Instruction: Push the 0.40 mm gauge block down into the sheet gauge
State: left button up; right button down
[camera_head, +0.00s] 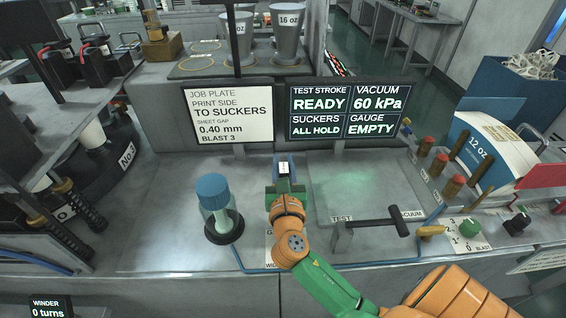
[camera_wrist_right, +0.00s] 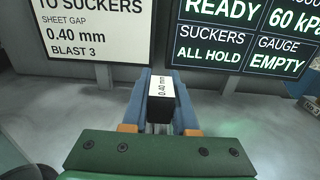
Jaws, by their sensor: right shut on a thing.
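The 0.40 mm gauge block (camera_head: 284,169) is a small dark block with a white labelled top. The block stands out between the fingers above the grey bench. I cannot make out the sheet gauge; the gripper and arm cover the bench there. The status screen (camera_head: 346,111) reads "GAUGE EMPTY" and "SUCKERS ALL HOLD". My left gripper is not in view.
The job plate (camera_head: 222,115) reads "SHEET GAP 0.40 mm". A test plate (camera_head: 360,190) and a black T-handle (camera_head: 385,224) are to the right.

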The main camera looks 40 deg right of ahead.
jog(key=shift+f+b, duration=0.9)
jog(key=shift+f, duration=0.4)
jog(key=shift+r+p, duration=1.5)
jog(key=shift+p, duration=0.2)
jog(key=shift+p, duration=0.35)
